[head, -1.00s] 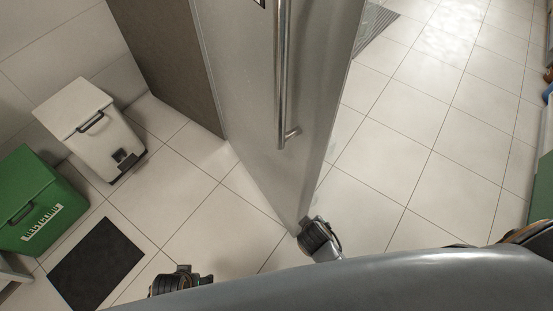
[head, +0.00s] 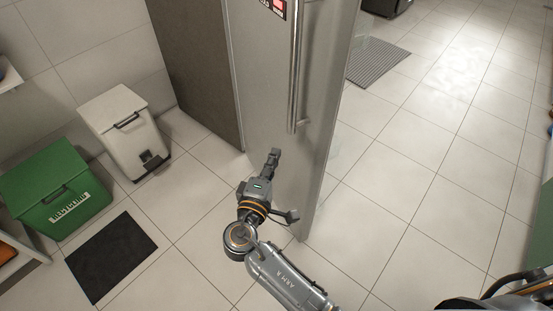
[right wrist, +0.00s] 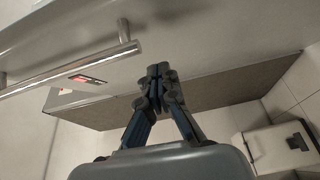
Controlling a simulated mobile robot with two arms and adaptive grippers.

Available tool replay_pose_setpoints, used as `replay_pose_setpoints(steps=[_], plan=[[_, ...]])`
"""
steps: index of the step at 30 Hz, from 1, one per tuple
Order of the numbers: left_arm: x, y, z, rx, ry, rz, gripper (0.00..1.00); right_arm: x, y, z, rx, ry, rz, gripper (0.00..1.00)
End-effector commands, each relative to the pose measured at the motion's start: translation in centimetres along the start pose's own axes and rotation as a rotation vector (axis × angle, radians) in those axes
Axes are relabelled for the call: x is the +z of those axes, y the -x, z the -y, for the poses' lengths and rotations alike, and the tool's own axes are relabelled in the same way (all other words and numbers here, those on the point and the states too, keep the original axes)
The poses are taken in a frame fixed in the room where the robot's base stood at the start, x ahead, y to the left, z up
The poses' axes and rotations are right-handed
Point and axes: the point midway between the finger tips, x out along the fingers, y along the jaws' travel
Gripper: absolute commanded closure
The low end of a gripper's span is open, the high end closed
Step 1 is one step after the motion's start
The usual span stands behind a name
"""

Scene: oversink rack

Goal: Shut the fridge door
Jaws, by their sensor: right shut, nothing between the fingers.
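The steel fridge door (head: 268,110) stands open in the head view, its outer face toward me. Its long vertical handle (head: 296,70) is on that face. Clear shelving shows past the door's right edge. My right gripper (head: 273,156) is shut and empty, in front of the lower part of the door, left of and below the handle. I cannot tell whether it touches the door. In the right wrist view the shut fingers (right wrist: 157,74) point toward the door face (right wrist: 210,40), and the handle (right wrist: 70,69) is up and left of them. My left gripper is not in view.
The dark fridge side (head: 198,65) is left of the door. A white bin (head: 124,125), a green recycling bin (head: 50,185) and a black mat (head: 110,258) are at the left. Tiled floor right of the door is open, with a grey grate (head: 377,62) farther back.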

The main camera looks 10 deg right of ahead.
Motion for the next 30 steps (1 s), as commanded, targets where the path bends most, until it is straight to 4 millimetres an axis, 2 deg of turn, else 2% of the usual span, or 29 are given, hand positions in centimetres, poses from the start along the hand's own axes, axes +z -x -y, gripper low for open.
replay_pose_setpoints(steps=[3, 10, 12, 18, 30], plan=[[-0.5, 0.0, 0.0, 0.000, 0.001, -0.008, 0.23, 0.0, -2.8, -0.1, 0.003, 0.000, 0.002, 1.00], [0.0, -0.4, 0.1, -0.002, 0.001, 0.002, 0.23, 0.1, -7.6, -0.1, 0.001, 0.001, 0.001, 1.00], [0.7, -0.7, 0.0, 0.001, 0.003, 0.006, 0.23, 1.1, -8.2, 0.0, -0.001, 0.002, 0.002, 1.00], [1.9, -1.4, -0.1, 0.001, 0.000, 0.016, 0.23, 2.6, -9.7, 0.0, -0.002, 0.000, 0.001, 1.00], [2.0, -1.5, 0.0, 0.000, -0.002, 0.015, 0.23, 2.9, -10.0, 0.1, -0.002, -0.002, 0.000, 1.00]])
